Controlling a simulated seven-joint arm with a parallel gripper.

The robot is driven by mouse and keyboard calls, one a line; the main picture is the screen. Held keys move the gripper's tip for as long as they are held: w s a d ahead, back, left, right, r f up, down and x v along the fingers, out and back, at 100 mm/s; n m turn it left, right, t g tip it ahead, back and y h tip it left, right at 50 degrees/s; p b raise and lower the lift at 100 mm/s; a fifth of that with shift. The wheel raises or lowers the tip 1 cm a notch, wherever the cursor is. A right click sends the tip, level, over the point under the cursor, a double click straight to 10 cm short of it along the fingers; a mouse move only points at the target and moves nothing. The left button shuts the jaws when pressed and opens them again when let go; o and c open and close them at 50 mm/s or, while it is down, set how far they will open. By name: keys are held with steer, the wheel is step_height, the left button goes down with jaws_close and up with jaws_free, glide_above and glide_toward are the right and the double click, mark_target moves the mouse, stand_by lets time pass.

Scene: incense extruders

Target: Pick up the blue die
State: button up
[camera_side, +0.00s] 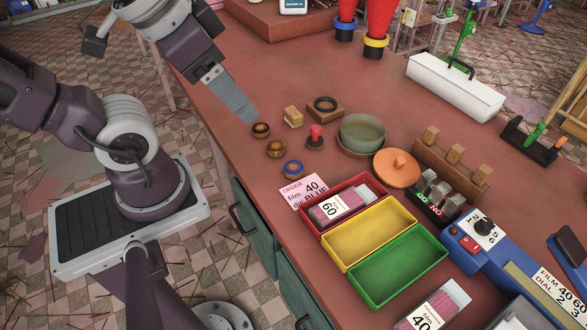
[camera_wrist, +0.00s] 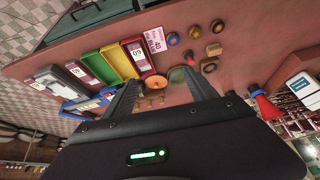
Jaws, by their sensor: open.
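The blue die (camera_side: 293,168) is a small round disc with a blue rim and a brown centre. It lies on the red-brown table beside the order card (camera_side: 304,191), which reads "film 40 die BLUE". In the wrist view the die (camera_wrist: 173,39) lies beyond the fingers, apart from them. Two other round dies, a dark brown one (camera_side: 261,130) and a tan-brown one (camera_side: 276,149), lie behind it. My gripper (camera_side: 245,110) hangs above the table's left edge, up and left of the dies. In the wrist view my gripper (camera_wrist: 163,85) has its two fingers apart with nothing held.
A red tray (camera_side: 368,182) with a film box, a yellow tray (camera_side: 370,240) and a green tray (camera_side: 400,268) stand in front. A red-knobbed stamp (camera_side: 315,138), a green bowl (camera_side: 362,133) and an orange lid (camera_side: 397,168) stand right of the dies.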

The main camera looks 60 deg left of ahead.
steer(key=w+a+f+m+g+y, duration=0.2)
steer(key=w+a+f+m, duration=0.15)
steer(key=w+m, duration=0.2)
steer(key=m+g+h, duration=0.2)
steer(key=m+g, duration=0.1)
steer(key=m, duration=0.9)
glide_above(294, 167)
step_height(294, 167, down, 18)
steer(key=shift+r, duration=0.1)
step_height(294, 167, down, 7)
steer(key=shift+r, duration=0.1)
jaws_close()
